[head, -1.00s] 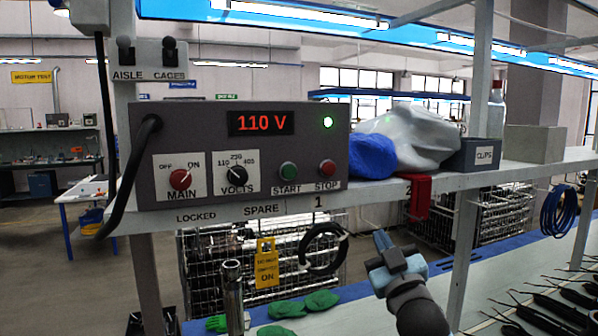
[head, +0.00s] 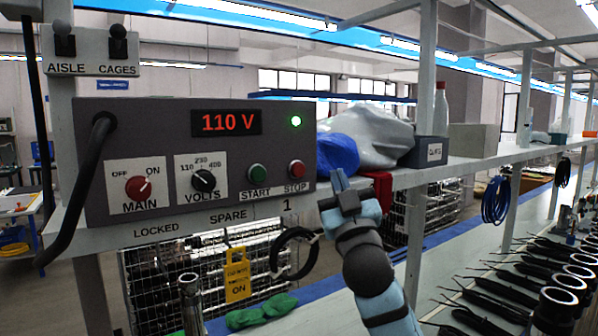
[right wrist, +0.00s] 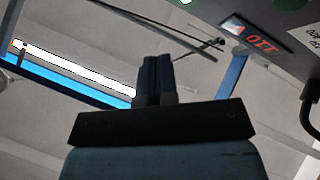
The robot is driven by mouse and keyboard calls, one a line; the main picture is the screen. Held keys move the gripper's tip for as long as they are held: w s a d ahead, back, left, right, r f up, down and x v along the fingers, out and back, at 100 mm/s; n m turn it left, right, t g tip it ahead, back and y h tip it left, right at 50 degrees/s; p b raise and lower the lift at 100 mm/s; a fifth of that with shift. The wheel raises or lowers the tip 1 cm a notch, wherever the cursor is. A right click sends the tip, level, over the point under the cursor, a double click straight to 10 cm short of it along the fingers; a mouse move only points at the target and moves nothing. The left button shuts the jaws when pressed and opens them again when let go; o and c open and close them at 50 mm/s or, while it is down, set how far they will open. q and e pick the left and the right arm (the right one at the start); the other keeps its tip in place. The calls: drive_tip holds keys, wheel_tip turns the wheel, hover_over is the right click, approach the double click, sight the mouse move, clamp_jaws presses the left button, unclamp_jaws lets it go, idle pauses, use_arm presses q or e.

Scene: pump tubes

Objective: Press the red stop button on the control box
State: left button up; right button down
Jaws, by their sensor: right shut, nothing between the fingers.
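The grey control box (head: 150,112) sits on the shelf in the head view. Its red stop button (head: 296,168), labelled STOP, is at the lower right of the front panel, right of the green start button (head: 258,173). The display (head: 226,122) reads 110 V and a green lamp (head: 296,121) is lit. My right gripper (head: 338,178) is shut and empty, fingers pointing up, just right of the stop button and apart from it in the picture. Its closed fingers (right wrist: 155,78) also show in the right wrist view, with the display (right wrist: 258,42) at upper right. My left gripper is out of view.
A blue bag (head: 338,153) and a grey-white bag (head: 372,138) lie right of the box. A red object (head: 378,188) hangs at the shelf edge. Below hang a black cable loop (head: 294,254) and a yellow tag (head: 237,273). A shelf post (head: 422,110) stands to the right.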

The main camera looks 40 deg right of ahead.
sight(299, 170)
drive_tip(key=shift+w+d+b, duration=0.2)
drive_tip(key=shift+w+b, duration=0.15)
drive_tip(key=shift+w, duration=1.9)
drive_tip(key=shift+w+d+b, duration=0.2)
drive_tip(key=shift+w+b, duration=0.1)
drive_tip(key=shift+w, duration=1.9)
drive_tip(key=shift+w, duration=0.4)
drive_tip(key=shift+w+d+b, duration=0.15)
drive_tip(key=shift+w+b, duration=0.15)
drive_tip(key=shift+w, duration=0.3)
drive_tip(key=shift+s, duration=1.05)
